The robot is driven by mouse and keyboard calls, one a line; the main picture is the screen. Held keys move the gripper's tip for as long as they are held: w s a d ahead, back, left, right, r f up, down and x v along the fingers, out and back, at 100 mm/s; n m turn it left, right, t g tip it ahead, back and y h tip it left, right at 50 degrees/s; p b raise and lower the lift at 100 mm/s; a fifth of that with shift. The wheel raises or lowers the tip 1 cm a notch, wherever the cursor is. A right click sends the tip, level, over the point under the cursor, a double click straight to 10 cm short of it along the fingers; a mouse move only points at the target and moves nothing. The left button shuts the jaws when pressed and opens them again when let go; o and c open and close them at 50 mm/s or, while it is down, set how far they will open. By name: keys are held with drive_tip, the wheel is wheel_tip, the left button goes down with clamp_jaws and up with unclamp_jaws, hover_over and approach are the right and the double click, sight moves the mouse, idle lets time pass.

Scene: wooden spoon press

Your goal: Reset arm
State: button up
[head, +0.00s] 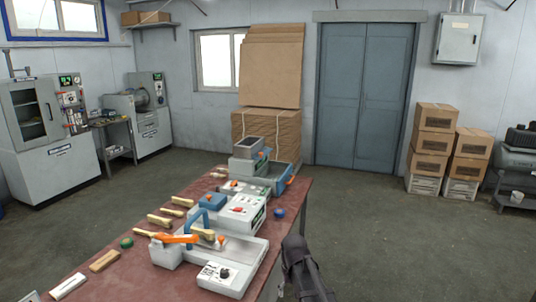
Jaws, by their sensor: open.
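My gripper (303,268) is the dark shape at the bottom of the head view, just right of the workbench (98,270) and apart from the machines on it. It is open, and I see nothing held in it. Its fingertips are hard to make out. A press machine (233,250) with an orange lever (178,239) stands at the near end of the red-topped bench. Several wooden spoon pieces (171,212) lie along the bench's left side.
Behind the press are a white machine with a red knob (243,211) and a blue tray (277,177). A green button (126,243) and a blue button (279,213) sit on the bench. Stacked boxes (433,143) stand at the right wall. The floor (400,240) right of the bench is clear.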

drive_tip(key=s+d+f+m+b, duration=0.1)
drive_tip(key=s+d+f+b, duration=0.1)
drive_tip(key=s+d, duration=0.7)
drive_tip(key=s+f, duration=0.1)
drive_tip(key=s, duration=0.3)
drive_tip(key=shift+d+m, duration=0.3)
drive_tip(key=shift+m, duration=0.1)
